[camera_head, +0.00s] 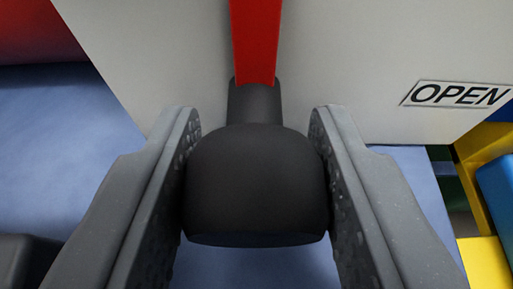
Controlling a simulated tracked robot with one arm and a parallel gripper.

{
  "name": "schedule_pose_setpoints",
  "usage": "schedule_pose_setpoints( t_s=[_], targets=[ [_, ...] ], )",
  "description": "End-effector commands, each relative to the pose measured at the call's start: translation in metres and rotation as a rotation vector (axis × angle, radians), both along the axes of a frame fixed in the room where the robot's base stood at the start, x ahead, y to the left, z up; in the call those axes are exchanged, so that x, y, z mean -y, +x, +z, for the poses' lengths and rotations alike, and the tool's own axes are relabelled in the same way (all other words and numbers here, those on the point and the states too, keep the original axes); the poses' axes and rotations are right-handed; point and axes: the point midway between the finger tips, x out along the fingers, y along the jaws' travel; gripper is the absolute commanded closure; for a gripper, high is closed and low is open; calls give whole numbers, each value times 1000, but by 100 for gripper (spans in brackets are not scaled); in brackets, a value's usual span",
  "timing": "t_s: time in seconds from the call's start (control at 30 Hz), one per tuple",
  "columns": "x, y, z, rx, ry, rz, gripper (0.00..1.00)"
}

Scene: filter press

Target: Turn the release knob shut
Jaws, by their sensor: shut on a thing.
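The black release knob (256,185) fills the middle of the view, with its narrower neck running up behind it. A red bar (256,40) meets the neck from above, in front of a pale panel (350,60). My gripper (256,150) is shut on the knob, with one textured grey finger against its left side and the other against its right side. The knob's far side is hidden. An OPEN label (458,94) is on the panel to the right of the knob.
A blue surface (70,150) lies below and behind the panel. A red rounded thing (35,30) shows at the top left. Yellow parts (485,262) and a blue part (498,185) stand at the right edge.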

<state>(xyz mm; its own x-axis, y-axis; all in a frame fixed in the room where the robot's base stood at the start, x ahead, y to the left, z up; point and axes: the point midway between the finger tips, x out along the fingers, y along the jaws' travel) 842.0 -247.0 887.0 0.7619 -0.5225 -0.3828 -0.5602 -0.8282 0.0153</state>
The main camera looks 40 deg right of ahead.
Motion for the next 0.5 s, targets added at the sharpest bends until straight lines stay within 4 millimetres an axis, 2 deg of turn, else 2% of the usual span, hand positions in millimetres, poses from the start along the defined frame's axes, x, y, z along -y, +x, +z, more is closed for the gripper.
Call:
schedule_pose_setpoints(
  t_s=[0.13, 0.17, 0.23, 0.5],
  targets=[
    [-3, 2, 2, 3, -3, 7, 88],
    [-3, 2, 2, 3, -3, 7, 63],
    [-3, 2, 1, 2, -2, 7, 44],
    [-2, 1, 0, 0, 0, 3, 44]
  ],
)
